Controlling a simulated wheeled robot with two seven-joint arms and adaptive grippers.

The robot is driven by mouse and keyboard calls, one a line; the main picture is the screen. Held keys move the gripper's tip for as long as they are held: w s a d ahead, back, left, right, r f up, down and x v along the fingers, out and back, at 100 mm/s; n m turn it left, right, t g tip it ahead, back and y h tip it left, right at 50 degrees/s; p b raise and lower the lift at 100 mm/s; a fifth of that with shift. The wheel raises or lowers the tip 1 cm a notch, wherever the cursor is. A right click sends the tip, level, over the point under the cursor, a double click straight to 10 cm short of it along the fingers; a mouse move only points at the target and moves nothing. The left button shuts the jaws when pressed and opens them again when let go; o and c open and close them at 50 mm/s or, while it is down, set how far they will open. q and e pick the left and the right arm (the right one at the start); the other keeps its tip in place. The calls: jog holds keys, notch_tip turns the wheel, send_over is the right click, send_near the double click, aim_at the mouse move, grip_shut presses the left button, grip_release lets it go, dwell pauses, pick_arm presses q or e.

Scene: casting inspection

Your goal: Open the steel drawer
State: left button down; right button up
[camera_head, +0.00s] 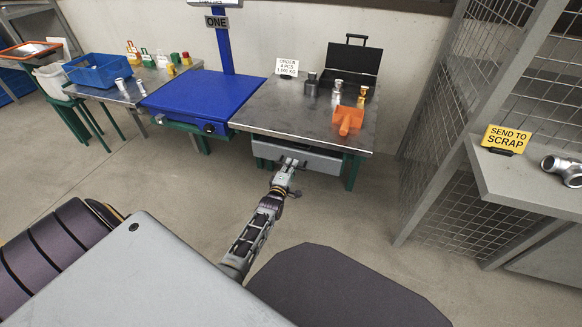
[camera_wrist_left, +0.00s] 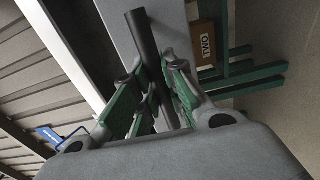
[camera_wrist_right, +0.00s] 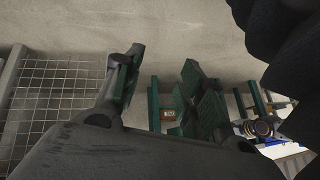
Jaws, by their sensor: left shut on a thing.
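The steel drawer (camera_head: 318,163) is a pale grey box front under the right-hand steel table. Little of it shows beyond the table edge, and I cannot tell whether it stands slightly out. My left gripper (camera_head: 289,163) is at the drawer front, shut on its handle. In the left wrist view the handle (camera_wrist_left: 143,42) is a dark round bar running between the green-padded fingers of my left gripper (camera_wrist_left: 150,95), with the grey drawer front (camera_wrist_left: 174,30) behind it. My right gripper (camera_wrist_right: 160,88) shows only in the right wrist view, its fingers apart with nothing between them.
A mesh cage (camera_head: 465,130) and a scrap shelf (camera_head: 505,180) stand right. The floor before the drawer is clear.

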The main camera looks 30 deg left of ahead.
pick_arm(q)
jog(key=shift+s, duration=0.15)
pick_arm(e)
jog(key=shift+s, duration=0.1)
jog(key=s+d+r+g+h+p, duration=0.1)
jog(key=d+r+p, duration=0.15)
jog(key=r, duration=0.45)
jog(key=d+r+g+h+p, duration=0.1)
jog(key=r+p, duration=0.3)
jog(key=r, duration=0.3)
pick_arm(q)
jog(key=p+v, duration=0.3)
jog(key=v, duration=1.5)
jog(key=shift+d+p, duration=0.15)
jog(key=shift+p, duration=0.2)
pick_arm(e)
jog(key=shift+n+g+h, duration=0.3)
jog(key=shift+n+g, duration=0.1)
jog(key=shift+g, duration=0.4)
jog(key=shift+s+d+f, duration=0.1)
jog(key=shift+d+f, duration=0.05)
jog(key=shift+f, duration=0.75)
jog(key=shift+s+d+f, duration=0.1)
jog(key=shift+d+f, duration=0.05)
jog(key=shift+f, duration=0.8)
jog(key=shift+s+d+f, duration=0.1)
jog(key=shift+d+f, duration=0.05)
jog(key=shift+f, duration=0.75)
